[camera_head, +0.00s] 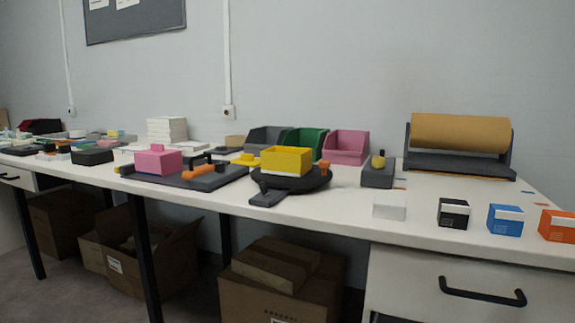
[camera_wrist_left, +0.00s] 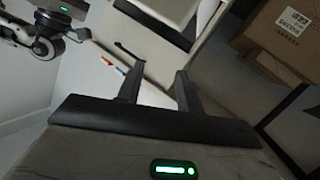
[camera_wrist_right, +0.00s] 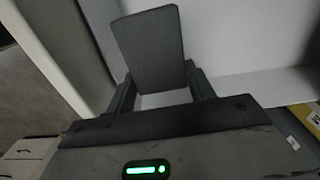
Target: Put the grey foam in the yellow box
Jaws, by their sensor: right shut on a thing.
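The yellow box (camera_head: 286,162) stands on a round black stand on the bench in the head view. I cannot tell how much is inside it. A small flat yellow piece (camera_head: 249,158) lies left of it. The grey foam (camera_wrist_right: 150,48), a dark grey slab, stands up between the fingers of my right gripper (camera_wrist_right: 160,88) in the right wrist view. The gripper is shut on its lower end. My left gripper (camera_wrist_left: 157,85) is open and empty in the left wrist view. Neither gripper shows in the head view.
A pink box (camera_head: 158,161) sits on a dark tray left of the yellow box. Grey, green and pink bins (camera_head: 346,147) stand behind. A tape dispenser (camera_head: 378,173), a paper roll (camera_head: 460,134) and small white, black, blue and orange boxes (camera_head: 505,220) are to the right. Cartons lie below.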

